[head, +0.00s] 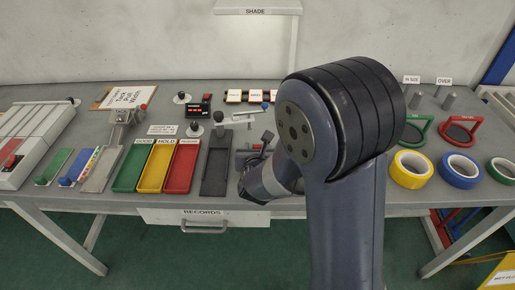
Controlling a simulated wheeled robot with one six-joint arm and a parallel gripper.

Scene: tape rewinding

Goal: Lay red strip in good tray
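The good tray (133,168) is a shallow green tray labelled GOOD, left of the middle of the table. It looks empty. A small red piece (10,148) shows at the white ribbed unit on the far left; I cannot tell whether it is the red strip. No other clear red strip shows. My gripper (251,190) is the dark end of my arm, low over the table's front, right of the trays. Its fingers are too small and partly turned away to tell their opening, or whether they hold anything.
Tape rolls (411,169) lie at the right. My arm hides the table's centre right.

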